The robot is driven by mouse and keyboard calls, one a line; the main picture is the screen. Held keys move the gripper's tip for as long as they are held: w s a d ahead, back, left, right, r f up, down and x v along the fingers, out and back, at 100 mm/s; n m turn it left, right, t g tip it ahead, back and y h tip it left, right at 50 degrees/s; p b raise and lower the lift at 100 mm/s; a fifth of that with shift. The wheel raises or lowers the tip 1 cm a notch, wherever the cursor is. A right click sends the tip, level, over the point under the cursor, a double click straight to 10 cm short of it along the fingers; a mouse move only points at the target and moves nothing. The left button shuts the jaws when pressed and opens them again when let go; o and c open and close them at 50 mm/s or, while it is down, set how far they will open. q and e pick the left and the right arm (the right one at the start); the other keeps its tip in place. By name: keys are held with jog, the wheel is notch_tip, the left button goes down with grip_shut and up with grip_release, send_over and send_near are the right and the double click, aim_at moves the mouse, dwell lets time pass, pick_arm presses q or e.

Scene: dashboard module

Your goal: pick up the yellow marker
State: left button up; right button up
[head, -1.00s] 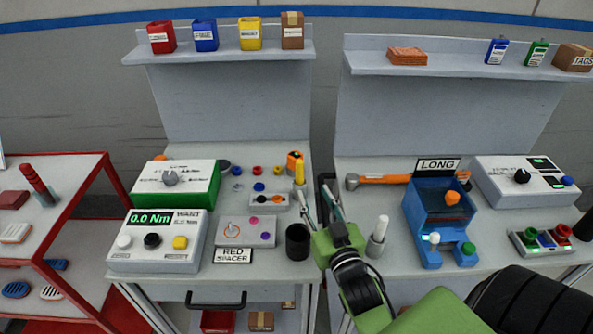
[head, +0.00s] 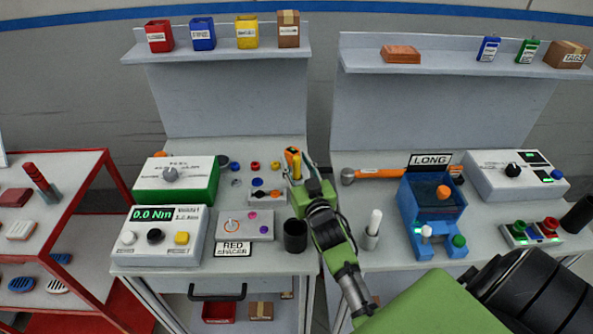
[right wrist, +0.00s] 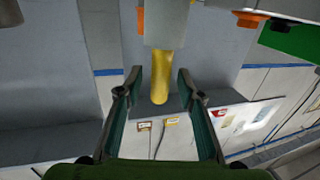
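The yellow marker (head: 296,166) stands upright near the back right of the left bench. In the right wrist view the marker (right wrist: 160,80) juts from a grey block (right wrist: 166,22). My right gripper (head: 295,172) is at the marker. In the right wrist view the open fingers of the right gripper (right wrist: 159,84) lie on either side of the marker's end, with gaps showing on both sides. The marker's lower part is hidden behind the gripper in the head view. My left gripper is not in view.
An orange object (head: 292,154) sits close behind the marker. A black cup (head: 295,236) stands in front of it, below my right arm. A small button box (head: 266,192) is to the left. A white-topped cylinder (head: 373,228) and an orange-handled hammer (head: 374,173) are to the right.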

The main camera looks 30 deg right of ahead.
grip_shut()
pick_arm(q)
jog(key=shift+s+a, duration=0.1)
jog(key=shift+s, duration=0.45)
